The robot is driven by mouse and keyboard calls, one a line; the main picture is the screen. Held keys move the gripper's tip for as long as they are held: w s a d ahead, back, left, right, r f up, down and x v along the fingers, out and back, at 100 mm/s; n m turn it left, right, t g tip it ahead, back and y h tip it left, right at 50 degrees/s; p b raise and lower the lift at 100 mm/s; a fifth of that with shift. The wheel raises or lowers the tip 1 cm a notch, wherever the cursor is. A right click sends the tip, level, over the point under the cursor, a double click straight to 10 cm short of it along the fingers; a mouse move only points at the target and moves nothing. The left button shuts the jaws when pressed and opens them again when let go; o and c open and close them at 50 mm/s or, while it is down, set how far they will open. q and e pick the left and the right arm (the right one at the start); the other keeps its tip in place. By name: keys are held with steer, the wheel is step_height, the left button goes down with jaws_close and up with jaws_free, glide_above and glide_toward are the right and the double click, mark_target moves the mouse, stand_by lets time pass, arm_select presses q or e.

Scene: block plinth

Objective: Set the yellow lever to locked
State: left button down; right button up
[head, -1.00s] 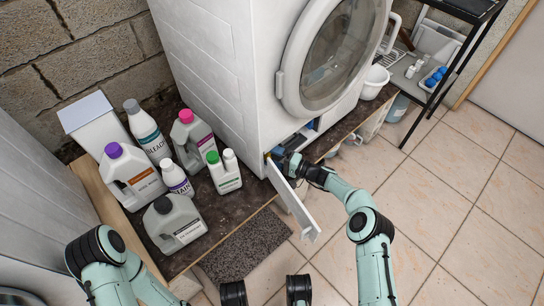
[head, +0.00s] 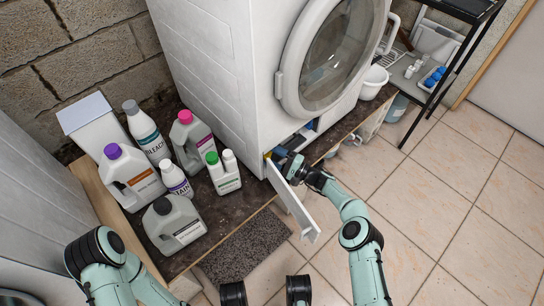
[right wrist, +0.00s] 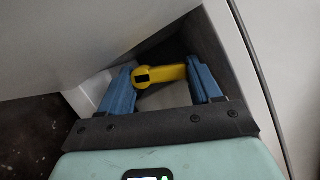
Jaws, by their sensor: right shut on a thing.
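The yellow lever (right wrist: 160,74) lies inside the low, dark opening of the white washing machine (head: 210,70). In the right wrist view it runs across between the two blue fingers of my right gripper (right wrist: 165,88), which is shut on it. In the head view my right gripper (head: 280,155) is at the machine's lower front corner, and only a sliver of yellow shows there. The white flap (head: 295,208) of the opening hangs out beside my right wrist. My left arm shows at the lower left, but its gripper is out of view.
Several detergent and bleach bottles (head: 180,222) stand on the dark plinth (head: 215,210) left of the machine. A grey mat (head: 245,247) lies in front. A black rack (head: 440,75) stands at the right. The tiled floor at right is clear.

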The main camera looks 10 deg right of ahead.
steer(key=shift+w+d+f+m+t, duration=0.1)
steer(key=shift+m+t, duration=0.2)
steer(key=shift+m, duration=0.4)
steer(key=shift+d+f+m+t, duration=0.1)
steer(key=shift+m+t, duration=0.2)
steer(key=shift+m, duration=0.4)
steer(key=o, duration=1.1)
steer(key=shift+c, duration=0.2)
steer(key=p+v, duration=0.2)
steer(key=v, duration=0.4)
steer(key=shift+d, duration=0.15)
arm_select(q)
steer(key=w+r+t+p, duration=0.1)
steer(key=w+r+t, duration=0.1)
steer(key=w, duration=0.4)
steer(key=shift+w+d+r, duration=0.25)
steer(key=shift+d+r, duration=0.15)
steer(key=shift+r, duration=0.4)
arm_select(e)
steer(key=v, duration=0.7)
steer(key=shift+f, duration=0.2)
